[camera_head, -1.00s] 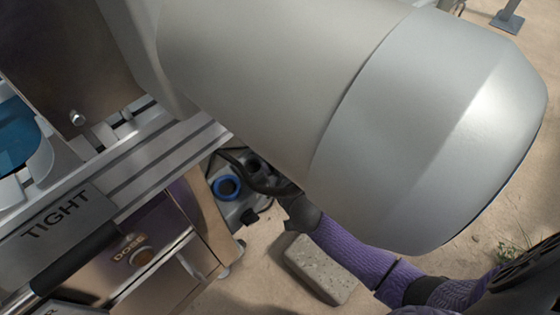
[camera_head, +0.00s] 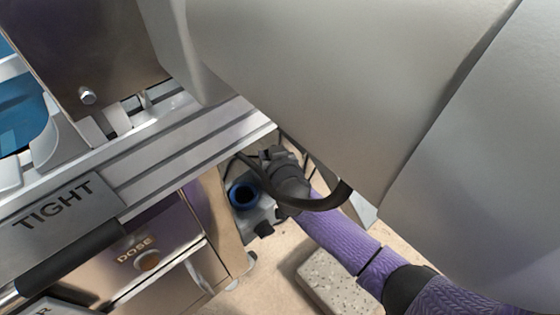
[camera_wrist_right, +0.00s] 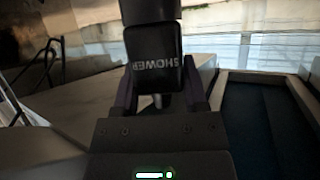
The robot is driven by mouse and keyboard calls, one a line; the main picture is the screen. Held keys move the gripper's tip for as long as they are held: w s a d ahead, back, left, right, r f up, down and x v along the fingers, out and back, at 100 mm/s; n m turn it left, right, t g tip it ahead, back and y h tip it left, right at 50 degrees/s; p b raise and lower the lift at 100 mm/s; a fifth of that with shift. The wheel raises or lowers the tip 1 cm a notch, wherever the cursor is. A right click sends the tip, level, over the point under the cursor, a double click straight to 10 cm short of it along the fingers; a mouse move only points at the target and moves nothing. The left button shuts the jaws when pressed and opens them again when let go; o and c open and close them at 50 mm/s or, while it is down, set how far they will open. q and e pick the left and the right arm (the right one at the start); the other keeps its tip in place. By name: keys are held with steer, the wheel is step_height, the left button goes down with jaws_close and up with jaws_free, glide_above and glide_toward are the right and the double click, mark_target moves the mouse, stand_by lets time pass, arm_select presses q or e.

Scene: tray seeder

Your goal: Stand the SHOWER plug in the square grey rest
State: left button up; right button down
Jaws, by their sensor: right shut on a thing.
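The SHOWER plug (camera_wrist_right: 155,68) is a dark block with white lettering in the right wrist view. It sits between the fingers of my right gripper (camera_wrist_right: 160,92), which is shut on it. In the head view my right gripper (camera_head: 283,170) is low beside the machine's metal rail, close to a blue ring socket (camera_head: 243,195). The plug cannot be made out clearly there. A black cable (camera_head: 310,203) loops past the gripper. I cannot identify the square grey rest in either view. My left gripper is not in view.
A large pale grey rounded body (camera_head: 330,80) fills the upper right. The metal rail (camera_head: 190,140) and the DOSE panel (camera_head: 150,245) border the left. A speckled block (camera_head: 345,285) lies on sandy ground below my right arm.

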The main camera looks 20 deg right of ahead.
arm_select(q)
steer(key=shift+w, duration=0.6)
arm_select(e)
steer(key=shift+w+a, duration=0.15)
steer(key=shift+w, duration=0.25)
steer(key=shift+f, duration=0.1)
arm_select(q)
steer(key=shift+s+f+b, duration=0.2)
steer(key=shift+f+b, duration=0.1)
steer(key=shift+b, duration=0.15)
arm_select(e)
steer(key=shift+f, duration=0.35)
arm_select(q)
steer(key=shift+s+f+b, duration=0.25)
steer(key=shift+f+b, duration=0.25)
steer(key=shift+b, duration=0.05)
arm_select(e)
steer(key=shift+s+a+f, duration=0.15)
steer(key=shift+f, duration=0.35)
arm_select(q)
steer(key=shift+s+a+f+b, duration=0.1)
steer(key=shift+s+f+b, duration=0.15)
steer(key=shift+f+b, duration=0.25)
arm_select(e)
steer(key=shift+a+f, duration=0.1)
steer(key=shift+f, duration=0.55)
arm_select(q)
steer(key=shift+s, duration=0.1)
arm_select(e)
steer(key=shift+f, duration=0.15)
